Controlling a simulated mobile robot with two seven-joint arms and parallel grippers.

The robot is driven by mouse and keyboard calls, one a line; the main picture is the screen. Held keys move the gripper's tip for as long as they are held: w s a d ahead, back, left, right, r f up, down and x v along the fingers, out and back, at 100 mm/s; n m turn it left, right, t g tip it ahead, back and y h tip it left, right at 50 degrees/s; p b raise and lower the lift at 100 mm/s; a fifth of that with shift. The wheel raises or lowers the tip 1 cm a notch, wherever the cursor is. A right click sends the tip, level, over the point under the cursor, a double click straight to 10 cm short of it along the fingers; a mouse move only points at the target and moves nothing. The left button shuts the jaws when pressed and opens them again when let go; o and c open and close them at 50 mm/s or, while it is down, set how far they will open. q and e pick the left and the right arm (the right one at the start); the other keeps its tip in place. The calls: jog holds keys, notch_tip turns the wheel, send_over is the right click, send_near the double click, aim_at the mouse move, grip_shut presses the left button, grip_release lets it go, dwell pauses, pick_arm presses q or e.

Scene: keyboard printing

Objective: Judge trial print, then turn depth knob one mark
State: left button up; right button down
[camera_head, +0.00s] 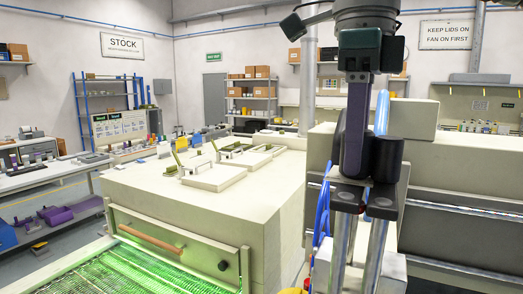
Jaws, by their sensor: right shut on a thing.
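My right gripper (354,168) comes down from the top with its long purple fingers pointing down. A small red part shows just below the plate's front edge. My left gripper is not in view. I cannot make out a trial print.
A large cream cabinet (268,205) fills the middle, with a green-lit mesh belt (120,270) in front. Blue hoses (321,215) hang left of the rods. Pale machine housing (425,160) stands close on the right. Benches (50,168) with equipment line the left.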

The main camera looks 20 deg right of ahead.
jog(key=shift+n, duration=0.9)
jog(key=shift+c, duration=1.8)
grip_release()
notch_tip(320, 180, up, 10)
jog(key=p, duration=0.8)
jog(key=shift+r, duration=0.1)
